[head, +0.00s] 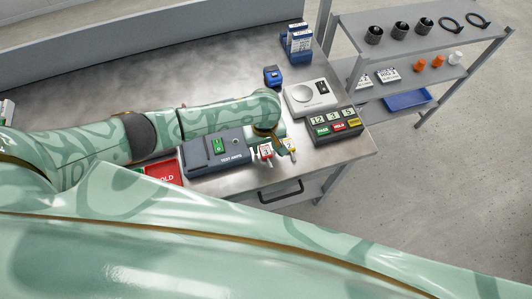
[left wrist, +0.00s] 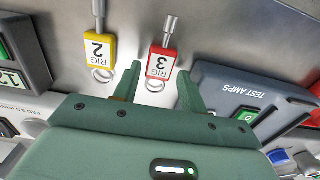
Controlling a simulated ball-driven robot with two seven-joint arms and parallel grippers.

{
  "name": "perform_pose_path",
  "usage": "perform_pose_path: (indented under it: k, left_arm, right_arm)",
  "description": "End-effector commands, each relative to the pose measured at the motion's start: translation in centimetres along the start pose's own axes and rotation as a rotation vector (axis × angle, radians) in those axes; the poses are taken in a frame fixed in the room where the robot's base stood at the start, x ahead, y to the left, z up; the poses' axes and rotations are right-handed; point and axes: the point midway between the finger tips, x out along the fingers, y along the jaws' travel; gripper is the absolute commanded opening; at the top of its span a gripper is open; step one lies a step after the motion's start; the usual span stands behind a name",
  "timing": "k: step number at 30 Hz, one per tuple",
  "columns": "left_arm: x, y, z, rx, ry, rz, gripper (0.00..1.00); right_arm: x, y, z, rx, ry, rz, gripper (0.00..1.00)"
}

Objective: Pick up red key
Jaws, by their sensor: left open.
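The red key (head: 265,153) lies on the metal bench near its front edge, and its tag reads RIG 3. In the left wrist view the red key (left wrist: 161,63) lies ahead of the fingers, its ring end towards the gap between them. My left gripper (head: 276,147) is open and empty, low over the bench beside the key. The left wrist view shows its two fingers (left wrist: 159,82) apart, one on either side of the ring. A yellow key (left wrist: 99,48) marked RIG 2 lies beside it; it also shows in the head view (head: 289,146). My right gripper is not in view.
The dark TEST AMPS box (head: 226,166) stands left of the keys. A button panel (head: 335,122) and a scale (head: 306,98) stand to the right and behind. A red HOLD tray (head: 167,173) lies further left. A shelf rack (head: 425,55) stands beyond the bench.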

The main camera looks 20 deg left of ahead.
Motion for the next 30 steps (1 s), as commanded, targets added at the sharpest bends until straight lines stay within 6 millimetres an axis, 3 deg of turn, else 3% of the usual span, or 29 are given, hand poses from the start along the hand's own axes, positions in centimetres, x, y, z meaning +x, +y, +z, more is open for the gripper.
perform_pose_path:
  k: [2, 8, 12, 23, 30]
  left_arm:
    - [1.4, 0.0, 0.0, 0.000, 0.001, 0.000, 0.42]
    - [1.2, 0.1, -0.1, 0.001, 0.002, 0.002, 0.42]
    - [1.2, 0.1, -0.1, 0.001, 0.002, 0.002, 0.08]
    - [0.9, 0.1, 0.0, 0.001, 0.002, 0.002, 0.08]
    - [-2.5, 0.1, -0.1, 0.001, 0.002, 0.003, 0.08]
  right_arm:
    - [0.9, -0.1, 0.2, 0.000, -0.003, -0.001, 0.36]
    - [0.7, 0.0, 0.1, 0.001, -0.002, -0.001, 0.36]
    - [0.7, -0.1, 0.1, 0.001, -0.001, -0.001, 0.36]
    - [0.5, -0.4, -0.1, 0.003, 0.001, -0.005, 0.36]
    - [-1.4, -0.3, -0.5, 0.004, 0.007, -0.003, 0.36]
